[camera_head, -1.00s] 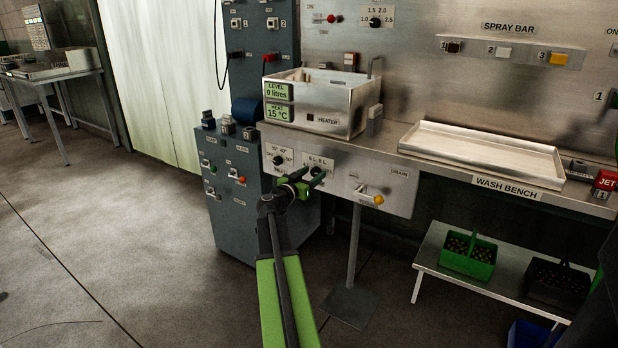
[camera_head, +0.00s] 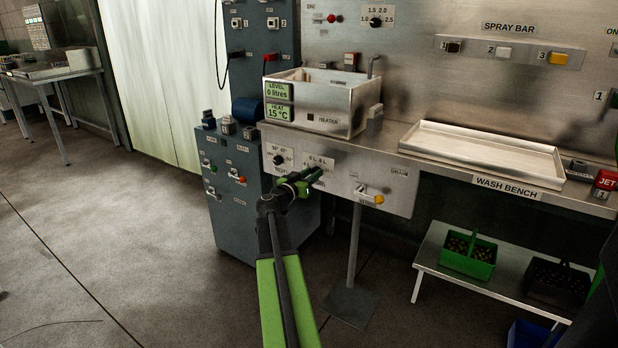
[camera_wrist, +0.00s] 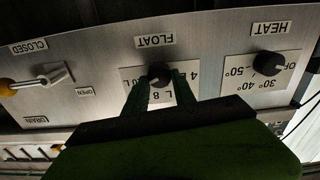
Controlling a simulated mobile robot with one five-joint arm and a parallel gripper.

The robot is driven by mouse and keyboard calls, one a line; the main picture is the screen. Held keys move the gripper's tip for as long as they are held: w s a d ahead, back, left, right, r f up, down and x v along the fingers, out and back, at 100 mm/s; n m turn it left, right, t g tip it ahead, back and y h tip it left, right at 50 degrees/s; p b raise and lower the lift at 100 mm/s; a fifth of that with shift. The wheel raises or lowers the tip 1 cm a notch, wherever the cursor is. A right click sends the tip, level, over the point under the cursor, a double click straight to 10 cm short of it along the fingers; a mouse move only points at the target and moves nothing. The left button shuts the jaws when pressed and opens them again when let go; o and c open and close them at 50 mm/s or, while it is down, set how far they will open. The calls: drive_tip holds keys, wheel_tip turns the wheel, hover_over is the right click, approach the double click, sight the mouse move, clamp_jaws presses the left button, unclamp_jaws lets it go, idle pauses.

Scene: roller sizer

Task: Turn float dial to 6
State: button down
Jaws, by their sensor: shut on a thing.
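The float dial (camera_wrist: 159,74) is a dark round knob on the steel front panel, under a FLOAT label that appears upside down in the wrist view. Its scale plate shows an 8 and a 4, with other marks partly hidden. My gripper (camera_wrist: 160,82) has its two green fingers on either side of the knob and is shut on it. In the head view, my gripper (camera_head: 314,174) reaches the panel below the sink and covers the dial. The knob's pointer direction is too dark to tell.
The heat dial (camera_wrist: 268,62) sits beside the float dial. A drain lever (camera_wrist: 42,80) with a yellow-orange end is on the other side. The sink (camera_head: 340,98) above reads 0 litres and 15 °C. Open floor lies at the left.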

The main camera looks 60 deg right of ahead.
drive_tip(key=n, duration=1.8)
drive_tip(key=shift+d+f, duration=0.1)
drive_tip(key=shift+f, duration=0.15)
drive_tip(key=shift+n, duration=0.3)
drive_tip(key=c, duration=1)
unclamp_jaws()
drive_tip(key=shift+c, duration=0.2)
drive_tip(key=shift+w, duration=0.1)
